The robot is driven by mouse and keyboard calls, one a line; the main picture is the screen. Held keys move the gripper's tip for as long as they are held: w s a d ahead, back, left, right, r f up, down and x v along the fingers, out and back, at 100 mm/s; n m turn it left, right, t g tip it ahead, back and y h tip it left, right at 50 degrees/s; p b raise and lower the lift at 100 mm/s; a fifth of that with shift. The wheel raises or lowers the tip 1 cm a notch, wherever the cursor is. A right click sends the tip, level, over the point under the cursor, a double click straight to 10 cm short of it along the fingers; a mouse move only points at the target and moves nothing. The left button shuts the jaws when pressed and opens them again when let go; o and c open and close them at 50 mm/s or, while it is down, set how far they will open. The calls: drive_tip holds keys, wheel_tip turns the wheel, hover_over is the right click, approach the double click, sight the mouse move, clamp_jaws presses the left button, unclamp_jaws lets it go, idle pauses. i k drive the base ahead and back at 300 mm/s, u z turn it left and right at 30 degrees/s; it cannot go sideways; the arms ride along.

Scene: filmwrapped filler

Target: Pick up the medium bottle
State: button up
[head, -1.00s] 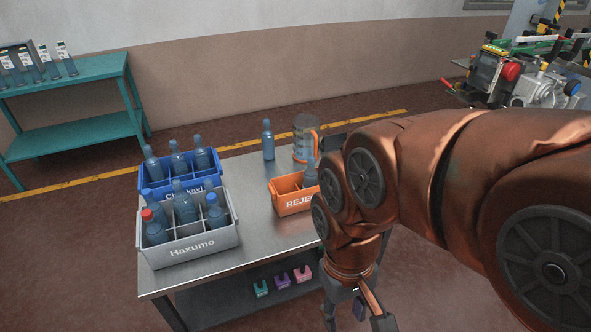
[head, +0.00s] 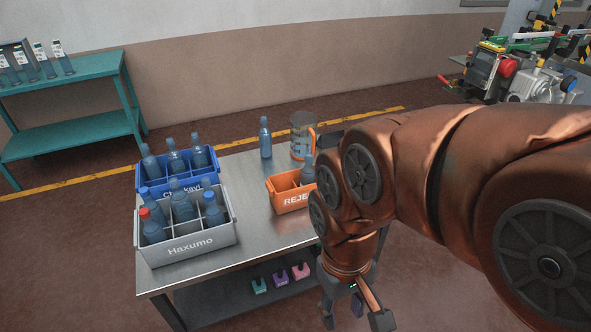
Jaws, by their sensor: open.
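A blue bottle (head: 265,139) stands upright and alone at the back of the metal table (head: 262,235). Several more bottles stand in the grey Haxumo crate (head: 190,247), one of them with a red cap (head: 145,213), and in the blue crate (head: 178,182) behind it. Another bottle (head: 308,170) is in the orange reject bin (head: 293,200), partly hidden by my arm. I cannot tell which bottle is the medium one. My gripper (head: 345,318) points down beside the table's right front side, open and empty, cut off by the bottom edge.
Small coloured pieces (head: 280,278) lie on the lower shelf. A teal shelf (head: 75,136) with bottles is at left, machinery (head: 530,75) at right. The table's middle is bare.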

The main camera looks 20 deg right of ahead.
sight(265, 134)
drive_tip(key=u, duration=3.7)
drive_tip(key=k, duration=1.9)
drive_tip(key=z, duration=2.2)
drive_tip(key=i, duration=0.15)
drive_tip(key=u, duration=0.4)
